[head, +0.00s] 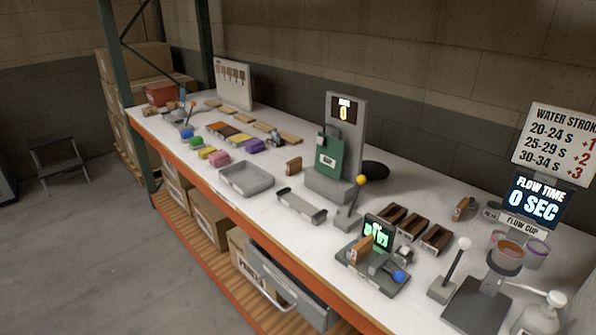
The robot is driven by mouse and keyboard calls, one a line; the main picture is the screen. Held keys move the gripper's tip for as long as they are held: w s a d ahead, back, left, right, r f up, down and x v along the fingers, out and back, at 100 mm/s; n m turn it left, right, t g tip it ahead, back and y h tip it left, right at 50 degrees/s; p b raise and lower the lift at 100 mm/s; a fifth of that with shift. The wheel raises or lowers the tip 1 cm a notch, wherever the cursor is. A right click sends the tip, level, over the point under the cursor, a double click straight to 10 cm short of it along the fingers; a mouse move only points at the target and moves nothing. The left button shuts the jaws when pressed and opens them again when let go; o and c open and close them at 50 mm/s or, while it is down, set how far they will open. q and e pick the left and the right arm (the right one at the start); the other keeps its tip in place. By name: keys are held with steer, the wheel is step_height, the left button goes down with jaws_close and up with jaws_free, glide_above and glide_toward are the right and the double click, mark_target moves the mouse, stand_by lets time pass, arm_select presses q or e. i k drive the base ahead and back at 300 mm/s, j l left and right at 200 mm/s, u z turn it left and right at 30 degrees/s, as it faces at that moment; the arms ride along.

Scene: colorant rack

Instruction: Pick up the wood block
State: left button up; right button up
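Several wood-coloured pieces are on the white bench, and I cannot tell which is the task's wood block. A small brown block (293,165) stands upright to the right of the grey tray. Another brown block (361,249) is on the grey device with the green screen, near the front edge. A third brown block (461,209) sits toward the back right. Flat tan wood pieces (290,137) lie at the far left part of the bench. Neither of my grippers is in view.
A grey tray (247,190) lies near the bench's front edge. A lever with a yellow knob (361,180), a green clipboard (329,157), dark brown troughs (436,238) and a flow cup stand (504,259) crowd the right half. The floor (90,250) at left is mostly clear.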

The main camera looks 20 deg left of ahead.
mark_target(294, 166)
steer(key=i+j+z, duration=0.15)
steer(key=j, duration=0.25)
steer(key=i+j+z, duration=0.15)
steer(key=j, duration=0.25)
steer(key=i+j+z, duration=0.15)
steer(key=j, duration=0.25)
steer(key=i+j+z, duration=0.2)
steer(key=j, duration=0.25)
steer(key=k, duration=0.1)
